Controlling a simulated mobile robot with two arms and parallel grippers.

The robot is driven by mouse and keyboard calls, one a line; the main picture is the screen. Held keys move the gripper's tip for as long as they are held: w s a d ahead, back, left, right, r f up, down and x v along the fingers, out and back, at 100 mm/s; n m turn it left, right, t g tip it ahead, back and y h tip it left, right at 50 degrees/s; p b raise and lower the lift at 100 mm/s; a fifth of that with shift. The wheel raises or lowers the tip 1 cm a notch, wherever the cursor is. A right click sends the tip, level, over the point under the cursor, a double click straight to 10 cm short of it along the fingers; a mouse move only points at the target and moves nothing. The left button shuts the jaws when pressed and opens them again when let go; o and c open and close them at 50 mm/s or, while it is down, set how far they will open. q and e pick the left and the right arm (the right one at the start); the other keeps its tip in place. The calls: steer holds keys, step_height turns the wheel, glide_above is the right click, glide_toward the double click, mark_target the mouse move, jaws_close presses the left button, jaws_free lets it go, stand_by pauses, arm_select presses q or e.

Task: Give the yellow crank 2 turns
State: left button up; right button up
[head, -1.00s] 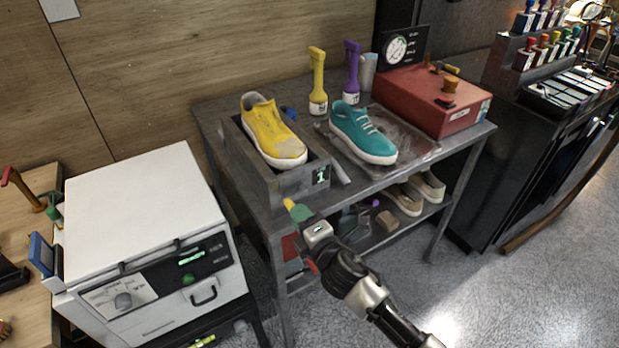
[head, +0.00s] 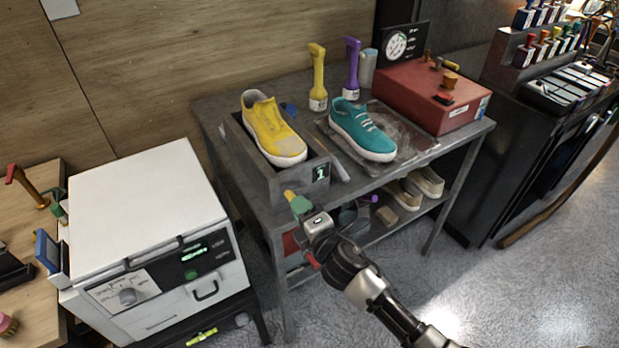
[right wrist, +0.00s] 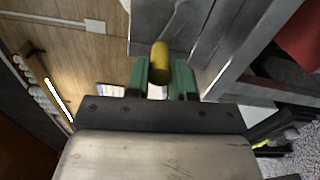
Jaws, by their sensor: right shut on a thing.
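The yellow crank (head: 290,195) shows as a small yellow grip at the front lower edge of the grey box marked 1 (head: 283,188). My right gripper (head: 299,205) has its green fingers shut on this grip. In the right wrist view the yellow crank (right wrist: 160,62) sits between the green fingertips (right wrist: 162,76). The crank's arm and axle are mostly hidden. A yellow sneaker (head: 268,125) rests on top of the box. My left gripper is not in view.
The box stands on a grey metal table (head: 210,110). A teal sneaker (head: 361,128), yellow brush (head: 317,75), purple brush (head: 351,70) and red box (head: 425,95) share it. Shoes lie on the shelf below. A white machine (head: 140,215) stands left.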

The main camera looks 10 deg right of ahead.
steer(key=shift+w+d+r+p, duration=0.1)
steer(key=shift+d+r+p, duration=0.1)
steer(key=shift+r+p, duration=0.4)
steer(key=shift+d+r, duration=0.15)
steer(key=shift+r, duration=0.1)
steer(key=shift+w+d+r+p, duration=0.25)
steer(key=shift+d+r+p, duration=0.25)
steer(key=shift+d, duration=0.15)
steer(key=shift+w+d+r+p, duration=0.15)
steer(key=shift+d+p, duration=0.05)
steer(key=shift+d, duration=0.2)
steer(key=shift+w+d+r+p, duration=0.1)
steer(key=shift+d+r+p, duration=0.1)
steer(key=shift+d, duration=0.15)
